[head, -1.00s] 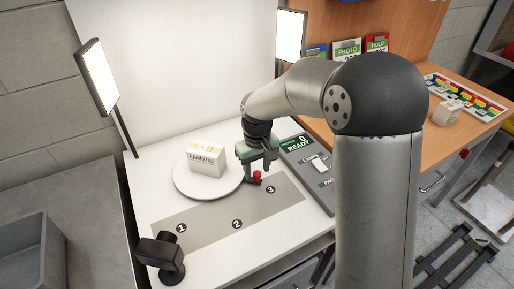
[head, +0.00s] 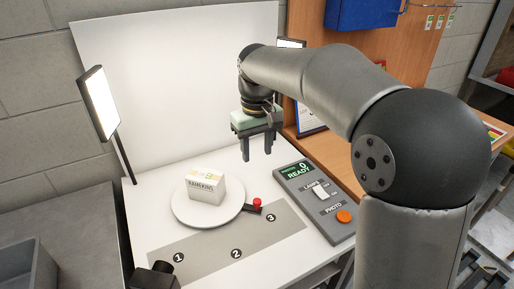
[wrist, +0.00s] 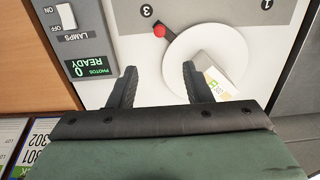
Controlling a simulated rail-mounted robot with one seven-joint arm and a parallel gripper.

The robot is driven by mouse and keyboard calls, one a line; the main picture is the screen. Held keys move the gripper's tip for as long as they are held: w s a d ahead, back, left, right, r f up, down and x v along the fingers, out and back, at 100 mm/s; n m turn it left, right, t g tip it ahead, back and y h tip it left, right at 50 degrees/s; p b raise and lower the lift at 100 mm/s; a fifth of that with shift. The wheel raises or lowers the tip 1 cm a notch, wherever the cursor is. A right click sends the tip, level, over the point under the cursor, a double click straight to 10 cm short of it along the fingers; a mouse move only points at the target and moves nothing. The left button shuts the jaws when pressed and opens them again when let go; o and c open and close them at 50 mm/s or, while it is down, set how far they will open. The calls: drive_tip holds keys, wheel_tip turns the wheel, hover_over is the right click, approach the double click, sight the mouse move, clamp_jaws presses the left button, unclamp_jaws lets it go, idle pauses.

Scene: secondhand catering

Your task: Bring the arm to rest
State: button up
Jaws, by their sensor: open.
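My gripper (head: 257,148) is raised above the white table (head: 160,222), behind and to the right of the round white turntable (head: 182,211). Its two fingers are apart with nothing between them, and it also shows in the wrist view (wrist: 158,88). A white box marked RAMEKINS (head: 204,189) stands on the turntable, apart from the gripper. In the wrist view my gripper partly hides the box (wrist: 220,84). A lever with a red knob (head: 257,202) sits at the turntable's right edge, clear of the fingers.
A grey control panel (head: 318,215) with a READY display, lamp switch and orange button lies to the right. A grey strip marked 1, 2, 3 (head: 200,250) runs along the front. Lamp panels (head: 98,103) flank the white backdrop (head: 170,90). A camera (head: 153,277) stands front left.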

drive_tip(key=s+d+f+m, duration=0.2)
drive_tip(key=s+d+f, duration=0.2)
drive_tip(key=s, duration=0.4)
drive_tip(key=s+d+f+m, duration=0.1)
drive_tip(key=s+d+f, duration=0.3)
drive_tip(key=s+d, duration=0.2)
drive_tip(key=s+d+f+m, duration=0.2)
drive_tip(key=s+d, duration=0.3)
drive_tip(key=s, duration=0.6)
drive_tip(key=shift+f+m+t, duration=0.3)
drive_tip(key=shift+f, duration=0.6)
